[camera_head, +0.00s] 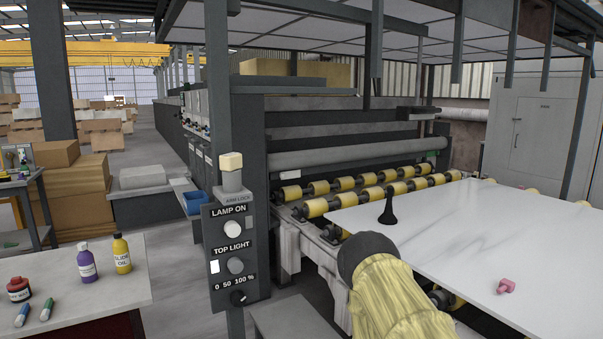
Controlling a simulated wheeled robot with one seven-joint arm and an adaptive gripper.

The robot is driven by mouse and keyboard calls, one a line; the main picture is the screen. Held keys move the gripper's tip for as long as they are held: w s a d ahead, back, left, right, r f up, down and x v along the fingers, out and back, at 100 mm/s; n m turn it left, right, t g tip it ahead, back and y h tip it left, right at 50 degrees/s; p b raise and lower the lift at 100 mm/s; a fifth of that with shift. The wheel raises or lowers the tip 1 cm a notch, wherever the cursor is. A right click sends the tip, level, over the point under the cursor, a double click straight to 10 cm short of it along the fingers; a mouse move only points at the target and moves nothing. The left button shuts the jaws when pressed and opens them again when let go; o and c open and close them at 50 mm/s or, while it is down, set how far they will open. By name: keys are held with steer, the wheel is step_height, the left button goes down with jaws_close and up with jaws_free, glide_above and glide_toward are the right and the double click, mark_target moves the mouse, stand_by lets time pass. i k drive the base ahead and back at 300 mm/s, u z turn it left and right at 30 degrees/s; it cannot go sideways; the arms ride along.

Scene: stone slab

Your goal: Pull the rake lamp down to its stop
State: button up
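I cannot clearly make out the rake lamp in this view. A dark control panel (232,258) on a post carries the labels LAMP ON, TOP LIGHT and 0 50 100 %. My arm, in a yellow sleeve with a dark rounded joint, rises at the lower middle in front of the large white stone slab (470,235). My gripper does not show.
A black pawn-shaped object (388,209) stands on the slab; a pink piece (506,286) lies nearer. Yellow-ringed rollers (345,184) run behind. Frame posts hang overhead.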

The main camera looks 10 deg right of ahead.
mark_target(403, 113)
steer(key=z, duration=0.45)
steer(key=i, duration=0.4)
steer(key=z, duration=0.7)
steer(key=i, duration=1)
steer(key=u, duration=0.45)
